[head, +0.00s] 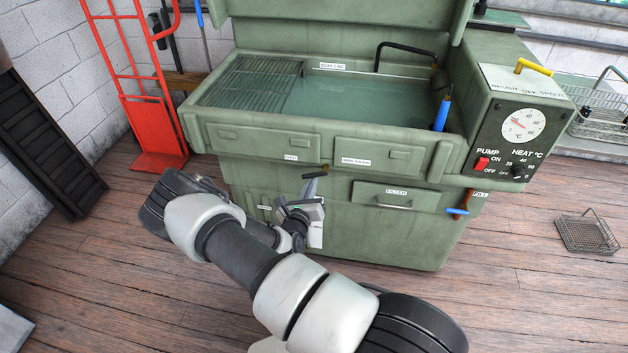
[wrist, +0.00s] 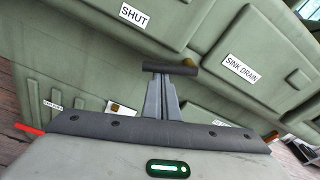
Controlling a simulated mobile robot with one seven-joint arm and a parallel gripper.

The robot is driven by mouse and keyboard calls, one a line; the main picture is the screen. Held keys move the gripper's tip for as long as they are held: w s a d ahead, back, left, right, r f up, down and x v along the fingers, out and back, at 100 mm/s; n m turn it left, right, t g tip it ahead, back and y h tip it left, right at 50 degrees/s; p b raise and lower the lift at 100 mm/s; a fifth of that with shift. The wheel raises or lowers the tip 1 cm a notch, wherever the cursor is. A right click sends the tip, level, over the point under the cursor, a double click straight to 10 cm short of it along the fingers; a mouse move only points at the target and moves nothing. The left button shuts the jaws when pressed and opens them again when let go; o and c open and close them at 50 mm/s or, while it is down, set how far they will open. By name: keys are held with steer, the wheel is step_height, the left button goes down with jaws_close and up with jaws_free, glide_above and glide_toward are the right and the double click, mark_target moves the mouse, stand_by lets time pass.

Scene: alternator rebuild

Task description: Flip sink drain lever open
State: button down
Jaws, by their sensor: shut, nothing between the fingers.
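The sink drain lever (head: 314,175) is on the front of the green parts washer, below the sink, between the SHUT and SINK DRAIN labels. Its dark handle points left from a brass end in the head view. In the wrist view the lever (wrist: 166,67) lies across the picture at my fingertips, brass end to the right. My gripper (head: 305,203) is shut and empty; in the wrist view my gripper (wrist: 161,82) has its fingers together right at the handle. I cannot tell whether they touch it. The SHUT label (wrist: 134,16) is upper left, the SINK DRAIN label (wrist: 241,68) right.
The washer's sink (head: 370,105) holds liquid, with a wire rack at left. A filter drawer (head: 396,197) and a blue-handled fill lever (head: 458,211) are right of my gripper. A red hand truck (head: 138,75) stands left. A wire basket (head: 588,235) lies on the floor.

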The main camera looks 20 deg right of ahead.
steer(key=m+p, duration=0.1)
steer(key=r+m+p, duration=0.1)
steer(key=p, duration=0.1)
steer(key=shift+w+a+r+m, duration=0.25)
steer(key=shift+a+r+m, duration=0.05)
steer(key=shift+a+m, duration=0.1)
stand_by(0.5)
